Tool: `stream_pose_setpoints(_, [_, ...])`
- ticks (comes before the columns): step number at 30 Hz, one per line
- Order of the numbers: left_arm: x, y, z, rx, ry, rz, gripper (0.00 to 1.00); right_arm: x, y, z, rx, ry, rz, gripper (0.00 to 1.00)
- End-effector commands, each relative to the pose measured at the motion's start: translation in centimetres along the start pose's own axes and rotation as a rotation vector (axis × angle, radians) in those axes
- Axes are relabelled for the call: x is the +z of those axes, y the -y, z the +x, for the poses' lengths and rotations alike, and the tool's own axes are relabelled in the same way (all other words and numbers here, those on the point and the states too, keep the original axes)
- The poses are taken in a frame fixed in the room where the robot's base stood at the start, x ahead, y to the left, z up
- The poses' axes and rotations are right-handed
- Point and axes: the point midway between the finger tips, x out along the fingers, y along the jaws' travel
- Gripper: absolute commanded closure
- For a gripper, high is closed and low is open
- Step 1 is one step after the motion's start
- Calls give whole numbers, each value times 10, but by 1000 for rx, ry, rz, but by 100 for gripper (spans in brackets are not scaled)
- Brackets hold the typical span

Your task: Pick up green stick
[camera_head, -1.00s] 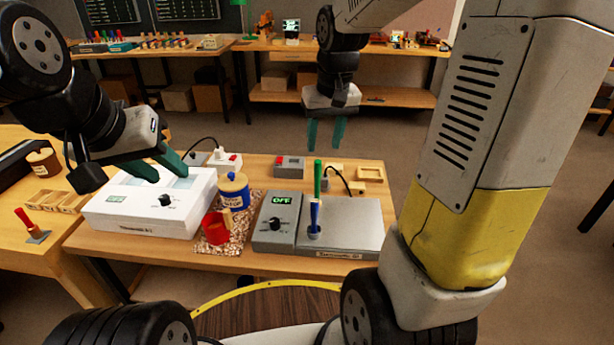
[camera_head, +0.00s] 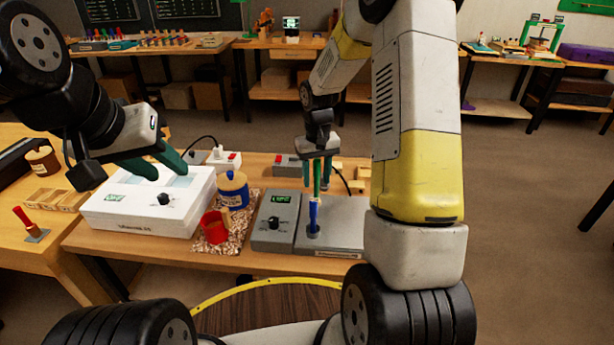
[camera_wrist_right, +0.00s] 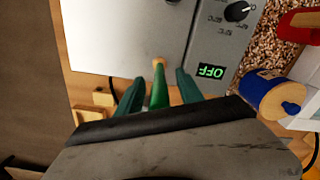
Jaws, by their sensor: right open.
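The green stick (camera_head: 317,177) stands upright at the back of the grey flat device (camera_head: 342,238), just behind a blue stick (camera_head: 314,216). My right gripper (camera_head: 317,183) is open above the device, with its fingers on either side of the green stick. In the right wrist view, the green stick (camera_wrist_right: 158,92) shows between the two green fingers, with a gap on each side and a pale wooden end showing. The stick's other end is hidden by the gripper. My left gripper (camera_head: 162,168) is open and empty over the white box.
The white box (camera_head: 150,222) stands left on the bench. A blue-and-cream jar (camera_head: 233,190) and a red mug (camera_head: 215,228) stand on a speckled mat between the box and the grey control unit (camera_head: 272,232). Small wooden trays (camera_wrist_right: 92,105) lie behind the device.

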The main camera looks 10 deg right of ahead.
Motion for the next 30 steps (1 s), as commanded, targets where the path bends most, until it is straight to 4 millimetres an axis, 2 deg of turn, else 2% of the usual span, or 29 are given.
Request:
stream_pose_setpoints(3, [0,0,0,0,0,0,64,1,0,11,0,1,-1,56])
stream_pose_setpoints(11, [0,0,0,0,0,0,64,0,0,13,0,0,-1,56])
stream_pose_setpoints(15, [0,0,0,0,0,0,64,0,0,13,0,0,0,84])
stream_pose_setpoints(18, [0,0,0,0,0,0,64,0,0,13,0,0,0,100])
stream_pose_setpoints(27, [0,0,0,0,0,0,64,0,0,12,0,-1,0,100])
stream_pose_setpoints(30, [0,0,0,0,0,0,64,0,0,6,1,-3,0,100])
